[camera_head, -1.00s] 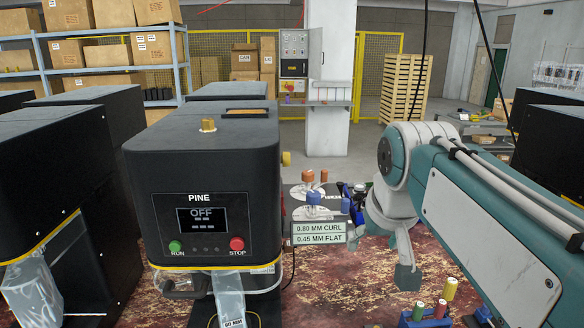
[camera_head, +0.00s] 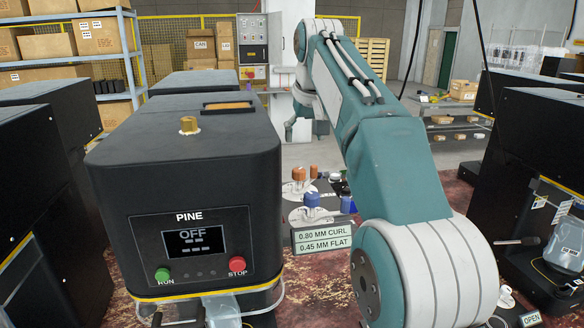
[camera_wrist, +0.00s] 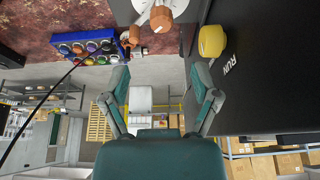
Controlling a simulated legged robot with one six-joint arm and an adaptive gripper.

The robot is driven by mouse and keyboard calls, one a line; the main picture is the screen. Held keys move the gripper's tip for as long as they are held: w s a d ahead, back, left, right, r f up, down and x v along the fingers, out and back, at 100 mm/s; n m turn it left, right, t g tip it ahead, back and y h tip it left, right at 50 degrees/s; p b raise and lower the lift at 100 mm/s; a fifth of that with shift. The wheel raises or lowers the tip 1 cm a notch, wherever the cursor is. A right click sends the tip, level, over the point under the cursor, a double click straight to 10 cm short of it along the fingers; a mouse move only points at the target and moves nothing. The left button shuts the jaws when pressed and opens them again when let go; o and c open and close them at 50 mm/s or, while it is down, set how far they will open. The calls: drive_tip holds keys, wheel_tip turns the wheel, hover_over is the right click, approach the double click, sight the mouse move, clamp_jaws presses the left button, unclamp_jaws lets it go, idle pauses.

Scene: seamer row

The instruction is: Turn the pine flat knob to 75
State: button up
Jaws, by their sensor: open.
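The PINE machine (camera_head: 185,200) is a black box with a screen reading OFF. Beside its right side, an orange knob (camera_head: 299,174) and a blue knob (camera_head: 311,200) stand on white dials. A sign (camera_head: 323,240) below reads 0.80 MM CURL and 0.45 MM FLAT. I cannot tell for certain which knob is the flat one, and the dial marks are too small to read. My gripper (camera_wrist: 160,100) is open and empty. In the wrist view an orange knob (camera_wrist: 160,19) on a white dial is at the top edge, beyond the fingertips.
A blue rack (camera_wrist: 85,46) of coloured pieces is at upper left. Green and red buttons (camera_head: 237,265) are on the machine front. Other black machines stand left and right.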

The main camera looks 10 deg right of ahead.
sight(299, 170)
drive_tip(key=x, duration=0.6)
drive_tip(key=a+x, duration=0.1)
drive_tip(key=x, duration=0.2)
drive_tip(key=shift+f, duration=0.3)
drive_tip(key=shift+w+d+f, duration=0.2)
drive_tip(key=shift+d+f, duration=0.1)
drive_tip(key=shift+d, duration=0.1)
drive_tip(key=shift+a, duration=0.1)
clamp_jaws()
